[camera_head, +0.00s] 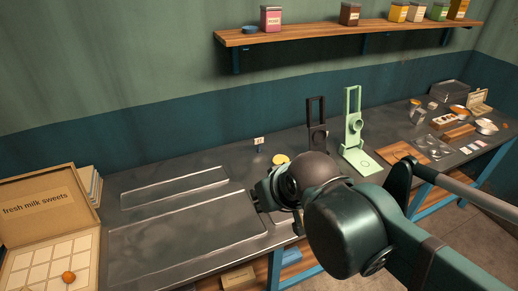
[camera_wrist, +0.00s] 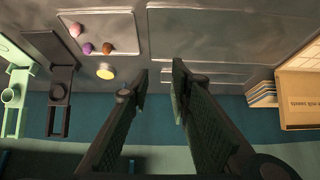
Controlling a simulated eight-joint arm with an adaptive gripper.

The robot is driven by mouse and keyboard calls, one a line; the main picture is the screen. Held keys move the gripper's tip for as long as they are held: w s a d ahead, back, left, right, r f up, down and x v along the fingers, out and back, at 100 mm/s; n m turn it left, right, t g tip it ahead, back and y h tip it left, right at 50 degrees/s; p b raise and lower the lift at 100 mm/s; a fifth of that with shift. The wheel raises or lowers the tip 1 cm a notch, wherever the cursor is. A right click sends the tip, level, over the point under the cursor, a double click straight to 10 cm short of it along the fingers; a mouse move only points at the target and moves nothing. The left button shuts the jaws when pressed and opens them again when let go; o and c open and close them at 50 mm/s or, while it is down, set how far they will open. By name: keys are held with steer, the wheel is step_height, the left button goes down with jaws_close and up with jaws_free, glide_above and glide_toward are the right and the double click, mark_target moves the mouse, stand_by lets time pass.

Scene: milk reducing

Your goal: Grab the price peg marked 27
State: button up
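The price peg (camera_head: 258,143) is a small upright white tag on a dark bluish foot, standing on the metal counter near the back wall. Its number is too small to read surely, but looks like 27. In the wrist view a small bluish round shape (camera_wrist: 124,94) beside the left finger may be this peg; I cannot tell surely. My gripper (camera_wrist: 159,70) is open, with nothing between its fingers. In the head view my gripper (camera_head: 258,196) is in front of the peg and apart from it, its fingers mostly hidden by my arm.
A yellow disc (camera_head: 281,159) lies right of the peg, with a black stand (camera_head: 316,110) and a green stand (camera_head: 354,130) beyond. Recessed trays (camera_head: 175,187) lie to the left, beside a sweets box (camera_head: 45,205). A wooden shelf (camera_head: 340,33) hangs above. Coloured balls (camera_wrist: 88,48) show in the wrist view.

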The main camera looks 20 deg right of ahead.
steer(key=w+d+r+n+g+p, duration=0.1)
steer(key=w+d+r+n+p, duration=0.15)
steer(key=w, duration=0.55)
steer(key=w+d+r+n+g+p, duration=0.1)
steer(key=w+d+n+g, duration=0.15)
steer(key=w, duration=0.65)
steer(key=w+d+r+n+p, duration=0.2)
steer(key=w+d+n, duration=0.1)
steer(key=w, duration=0.5)
steer(key=w+d+f+n+g+p, duration=0.1)
steer(key=w+d+f+n+p, duration=0.1)
steer(key=w+f, duration=0.3)
steer(key=w+d+f+n+g+p, duration=0.1)
steer(key=w+d+f+n, duration=0.3)
steer(key=w, duration=0.6)
steer(key=w+d+f+n+g+p, duration=0.1)
steer(key=w+d+f+n+p, duration=0.3)
steer(key=w+f, duration=0.3)
steer(key=shift+w+d+g, duration=0.35)
steer(key=shift+w+d, duration=0.05)
steer(key=shift+w, duration=0.25)
